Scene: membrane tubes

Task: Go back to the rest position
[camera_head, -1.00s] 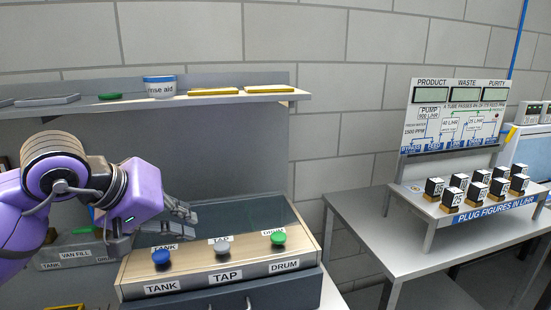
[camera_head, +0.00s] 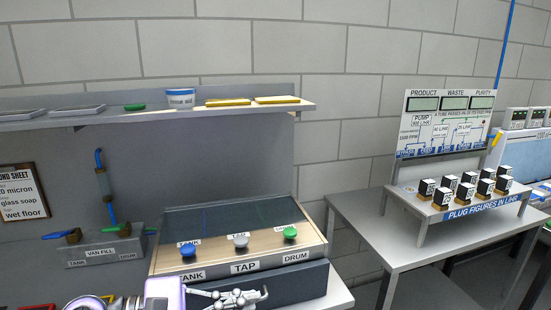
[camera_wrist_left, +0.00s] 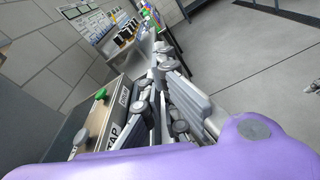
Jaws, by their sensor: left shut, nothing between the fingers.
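My left gripper (camera_head: 240,298) is low at the bottom edge of the head view, in front of the tap box and below its DRUM and TAP labels. Its fingers are shut with nothing between them; they also show in the left wrist view (camera_wrist_left: 168,70). The tap box (camera_head: 210,268) carries a blue knob (camera_head: 188,249), a grey knob (camera_head: 240,240) and a green knob (camera_head: 290,233). The gripper is apart from the knobs. My right gripper is not in view.
A shelf (camera_head: 150,117) with trays, a rinse aid tub (camera_head: 180,97) and yellow pads runs above. A van fill block (camera_head: 104,250) stands at left. A display stand with black-and-white plugs (camera_head: 466,187) sits on the grey table (camera_head: 370,233) at right.

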